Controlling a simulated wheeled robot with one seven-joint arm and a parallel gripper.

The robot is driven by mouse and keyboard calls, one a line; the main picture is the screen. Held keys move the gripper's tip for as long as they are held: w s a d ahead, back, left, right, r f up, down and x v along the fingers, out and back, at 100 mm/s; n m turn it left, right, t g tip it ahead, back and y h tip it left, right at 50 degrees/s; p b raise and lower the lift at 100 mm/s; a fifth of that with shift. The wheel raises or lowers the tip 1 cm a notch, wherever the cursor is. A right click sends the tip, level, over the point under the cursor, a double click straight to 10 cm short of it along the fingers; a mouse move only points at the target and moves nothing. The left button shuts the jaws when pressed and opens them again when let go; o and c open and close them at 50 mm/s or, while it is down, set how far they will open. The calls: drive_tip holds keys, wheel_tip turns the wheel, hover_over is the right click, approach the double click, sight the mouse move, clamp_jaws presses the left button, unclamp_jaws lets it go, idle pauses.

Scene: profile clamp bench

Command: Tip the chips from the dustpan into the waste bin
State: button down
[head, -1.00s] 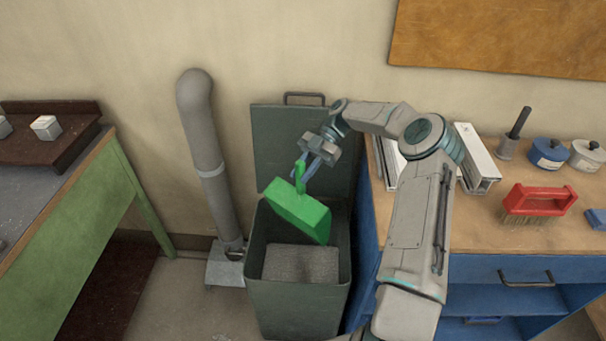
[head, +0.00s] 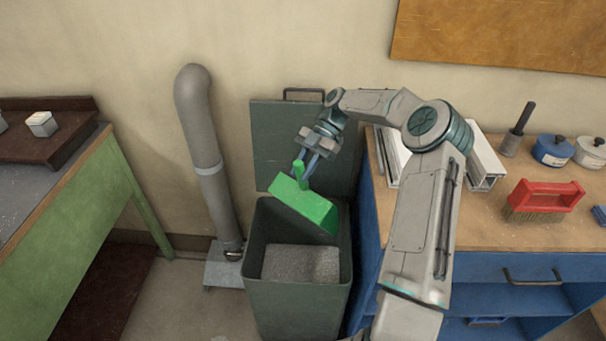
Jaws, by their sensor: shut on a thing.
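My gripper (head: 305,169) is shut on the handle of the green dustpan (head: 302,204). The dustpan hangs tilted over the waste bin, its right end lower than its left. I see its green outer side; its inside is hidden, so I cannot tell whether chips lie in it. The waste bin (head: 296,313) is dark grey-green and stands on the floor with its lid (head: 272,150) up against the wall. Inside the bin a grey speckled mass (head: 302,263) shows; I cannot tell for sure whether it is chips.
A grey pipe (head: 207,165) stands left of the bin. A green bench (head: 85,200) is at the left. At the right, a blue cabinet (head: 505,268) with a wooden top carries a red brush (head: 540,197), pale profiles (head: 484,165) and a blue pot (head: 551,151).

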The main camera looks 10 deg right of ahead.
wheel_tip(320, 180, up, 2)
drive_tip(key=t+h+b, duration=0.2)
drive_tip(key=h, duration=0.1)
drive_tip(key=r+t+h+b, duration=0.2)
drive_tip(key=h, duration=0.1)
wheel_tip(320, 180, up, 2)
drive_tip(key=t+h+b, duration=0.2)
drive_tip(key=h+b, duration=0.1)
drive_tip(key=shift+r+t, duration=0.15)
drive_tip(key=shift+t, duration=0.15)
drive_tip(key=shift+w+d+r+h, duration=0.1)
drive_tip(key=shift+r+h, duration=0.25)
drive_tip(key=shift+h, duration=0.15)
drive_tip(key=shift+r, duration=0.1)
